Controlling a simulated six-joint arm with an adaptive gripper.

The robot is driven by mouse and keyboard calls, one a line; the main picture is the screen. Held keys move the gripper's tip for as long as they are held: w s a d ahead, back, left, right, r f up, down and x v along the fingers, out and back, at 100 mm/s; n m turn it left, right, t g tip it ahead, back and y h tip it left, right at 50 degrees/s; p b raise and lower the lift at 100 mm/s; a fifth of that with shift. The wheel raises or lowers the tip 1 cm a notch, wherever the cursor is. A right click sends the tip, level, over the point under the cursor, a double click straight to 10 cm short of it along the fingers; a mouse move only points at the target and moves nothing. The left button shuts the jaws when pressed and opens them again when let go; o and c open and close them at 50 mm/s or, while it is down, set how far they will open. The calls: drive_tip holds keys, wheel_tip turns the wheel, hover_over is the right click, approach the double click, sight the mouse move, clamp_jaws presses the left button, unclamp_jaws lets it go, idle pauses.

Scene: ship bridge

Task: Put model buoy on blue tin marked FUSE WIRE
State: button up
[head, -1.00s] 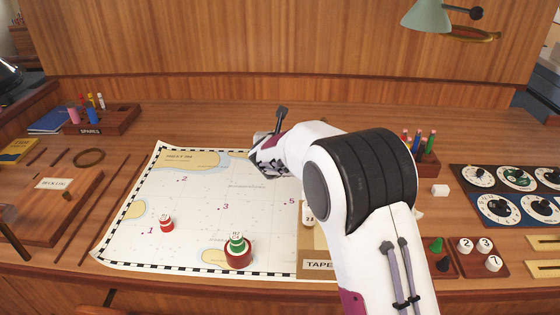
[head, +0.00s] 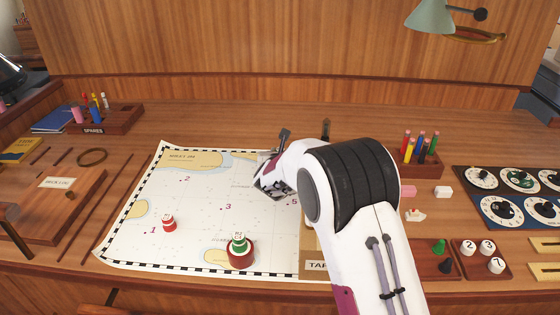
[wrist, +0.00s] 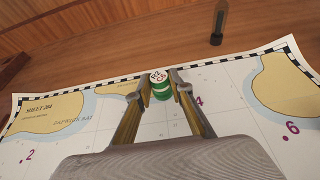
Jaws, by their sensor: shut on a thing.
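My gripper (wrist: 160,92) is shut on a small green and white model buoy (wrist: 161,90) with a lettered top, seen in the wrist view over the chart. In the head view my gripper (head: 268,190) is over the right part of the chart, and my own arm hides the buoy. Another green and white piece (head: 239,240) stands on a dark red round base (head: 240,260) near the chart's front edge. I see no blue tin marked FUSE WIRE; my arm covers part of the desk.
The chart (head: 190,230) covers the middle left of the desk, with a red and white piece (head: 169,223) on it. A dark slim bottle (wrist: 218,22) stands behind the chart. A TAPE box (head: 312,264), partly hidden, is beside my arm. A pencil holder (head: 420,160) stands right.

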drive_tip(key=shift+f, duration=1.3)
drive_tip(key=shift+f, duration=0.2)
drive_tip(key=o, duration=0.9)
drive_tip(key=shift+r, duration=0.25)
drive_tip(key=shift+v, duration=6)
drive_tip(key=shift+o, duration=0.4)
